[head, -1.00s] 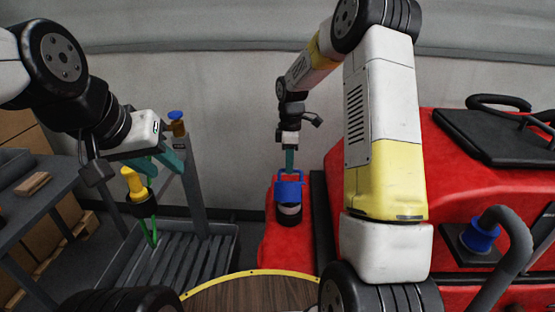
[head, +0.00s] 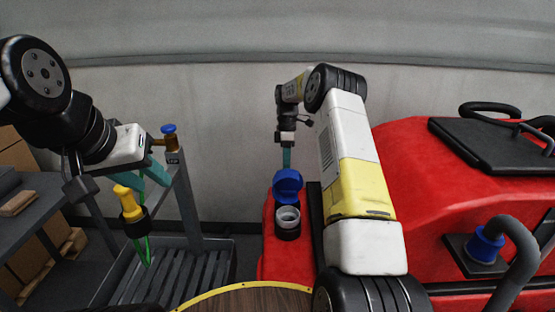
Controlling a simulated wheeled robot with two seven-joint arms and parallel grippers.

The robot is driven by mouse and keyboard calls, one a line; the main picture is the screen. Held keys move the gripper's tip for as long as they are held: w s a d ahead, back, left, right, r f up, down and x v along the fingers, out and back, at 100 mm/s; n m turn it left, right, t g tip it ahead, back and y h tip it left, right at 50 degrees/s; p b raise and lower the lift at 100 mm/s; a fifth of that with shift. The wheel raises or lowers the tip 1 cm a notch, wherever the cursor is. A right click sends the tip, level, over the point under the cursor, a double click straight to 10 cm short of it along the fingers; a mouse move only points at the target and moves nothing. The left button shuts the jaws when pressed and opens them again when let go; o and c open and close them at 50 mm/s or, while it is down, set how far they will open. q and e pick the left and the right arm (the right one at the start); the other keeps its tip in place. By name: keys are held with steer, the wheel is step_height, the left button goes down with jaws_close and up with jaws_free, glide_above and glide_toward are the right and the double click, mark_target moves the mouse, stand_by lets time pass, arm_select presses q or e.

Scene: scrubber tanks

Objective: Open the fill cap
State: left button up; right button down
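The blue fill cap (head: 288,181) stands tipped up on the far side of the filler neck (head: 287,217), on the left end of the red machine. The neck's pale round mouth is uncovered. My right gripper (head: 287,158) points down just behind the raised cap. Its teal fingers are partly hidden by the cap, so I cannot tell whether they are apart or touching it. My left gripper (head: 157,172) is off to the left, far from the cap, with its teal fingers apart and seemingly empty.
A grey slatted tray stand (head: 215,243) with a blue-handled tap (head: 169,130) is at left. A yellow nozzle (head: 124,196) with a green hose shows near my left gripper. The red machine (head: 415,175) fills the right, with a blue-collared grey hose (head: 486,245).

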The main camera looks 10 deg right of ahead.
steer(key=shift+w+d+f, duration=0.2)
steer(key=shift+w+f, duration=0.3)
steer(key=shift+w, duration=0.05)
steer(key=shift+f, duration=0.1)
steer(key=c, duration=1.7)
jaws_free()
steer(key=shift+d, duration=0.1)
steer(key=shift+c, duration=0.2)
steer(key=shift+o, duration=1.3)
steer(key=shift+w+f, duration=0.15)
steer(key=shift+w, duration=0.05)
steer(key=shift+r, duration=0.25)
steer(key=v, duration=0.7)
steer(key=shift+r, duration=0.3)
